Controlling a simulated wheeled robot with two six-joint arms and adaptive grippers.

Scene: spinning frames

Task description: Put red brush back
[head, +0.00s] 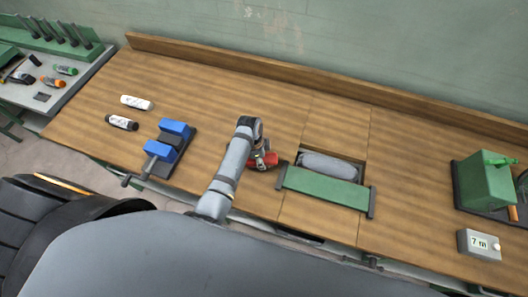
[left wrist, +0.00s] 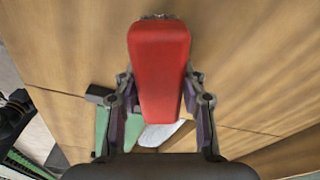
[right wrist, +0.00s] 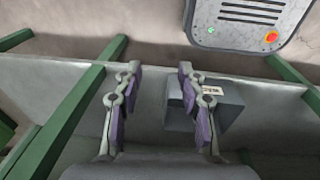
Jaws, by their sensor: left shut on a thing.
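The red brush (left wrist: 160,65) shows in the left wrist view as a long red block lying between my left fingers. My left gripper (left wrist: 160,82) is shut on it. In the head view my left gripper (head: 260,157) is over the middle of the workbench, with the red brush (head: 270,160) showing beside its fingers. The brush is just left of a green bar and a recess in the bench top. I cannot tell whether it touches the wood. My right gripper (right wrist: 152,90) is open and empty in the right wrist view, and is not seen in the head view.
A green bar (head: 325,188) lies in front of a recess holding a grey roll (head: 330,167). A blue vise (head: 168,145) and two bottles (head: 122,122) are at the left. A green machine (head: 487,180) and a grey display box (head: 480,245) stand right. Bench space between is clear.

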